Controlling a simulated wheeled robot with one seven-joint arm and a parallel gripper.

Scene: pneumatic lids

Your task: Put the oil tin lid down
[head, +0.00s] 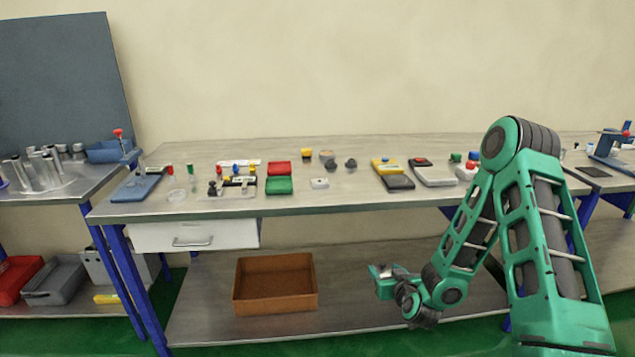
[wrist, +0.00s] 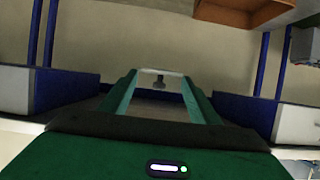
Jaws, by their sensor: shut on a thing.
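My gripper (head: 377,272) is in front of the bench, below the level of its top, with its end turned to the left. In the head view, the lid cannot be made out at the gripper. I cannot tell which container on the bench is the oil tin.
The metal bench top (head: 230,209) holds small parts, a red box (head: 279,168), a green box (head: 279,186) and dark knobs (head: 351,163). Its front strip is mostly clear. A brown open crate (head: 275,308) stands on the lower shelf (head: 205,325), left of my gripper. A white drawer (head: 160,237) hangs at left.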

